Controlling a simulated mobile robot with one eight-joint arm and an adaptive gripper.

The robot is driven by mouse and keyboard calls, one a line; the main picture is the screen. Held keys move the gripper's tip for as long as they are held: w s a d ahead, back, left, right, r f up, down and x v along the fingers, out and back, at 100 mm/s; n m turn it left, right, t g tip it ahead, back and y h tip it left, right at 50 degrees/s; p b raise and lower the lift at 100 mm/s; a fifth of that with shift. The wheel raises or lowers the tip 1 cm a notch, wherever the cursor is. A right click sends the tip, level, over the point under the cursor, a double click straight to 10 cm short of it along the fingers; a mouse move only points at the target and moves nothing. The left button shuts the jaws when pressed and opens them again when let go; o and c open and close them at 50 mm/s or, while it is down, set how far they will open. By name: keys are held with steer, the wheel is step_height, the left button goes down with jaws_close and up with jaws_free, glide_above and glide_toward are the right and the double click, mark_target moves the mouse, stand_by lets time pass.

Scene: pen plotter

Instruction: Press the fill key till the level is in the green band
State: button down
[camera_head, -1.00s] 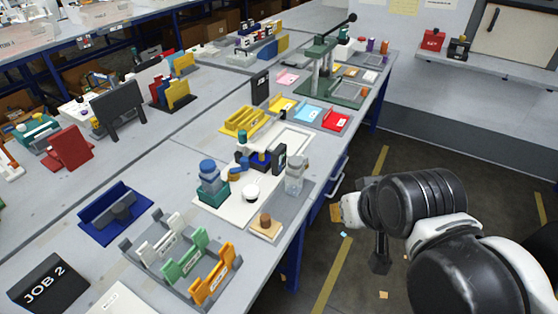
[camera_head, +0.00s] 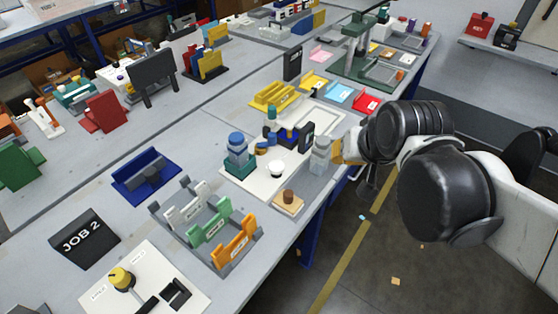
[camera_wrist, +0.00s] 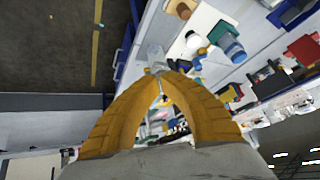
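A white base plate (camera_head: 240,183) on the bench carries a teal bottle with a blue cap (camera_head: 237,148), a white round cup or knob (camera_head: 276,169) and a small dark-faced unit (camera_head: 306,136). A clear grey jar (camera_head: 320,154) stands at its right edge. I cannot make out which part is the fill key, nor any green band or level. My gripper (camera_head: 343,150) is just right of the jar. In the wrist view my yellow fingers (camera_wrist: 159,74) meet at the tips, and the jar (camera_wrist: 155,55) is just beyond them; contact is unclear.
A beige block with a brown knob (camera_head: 288,198) sits in front of the plate. A grey rack with white, green and orange holders (camera_head: 208,228) is to the left. Open floor is right of the bench edge.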

steer(key=w+a+f+m+y+p, duration=0.1)
steer(key=w+a, duration=0.3)
steer(key=w, duration=0.2)
steer(key=w+a+f+p, duration=0.1)
steer(key=w+a+f, duration=0.1)
steer(key=w+a, duration=0.3)
steer(key=m+y+p, duration=0.2)
glide_above(274, 164)
step_height(274, 164, down, 8)
steer(key=shift+w+f+g, duration=0.1)
steer(key=shift+g, duration=0.3)
steer(key=shift+n+h, duration=0.3)
step_height(274, 164, down, 9)
steer(key=b, duration=0.6)
steer(key=shift+b, duration=0.3)
steer(key=shift+f+b, duration=0.3)
steer(key=shift+b, duration=0.15)
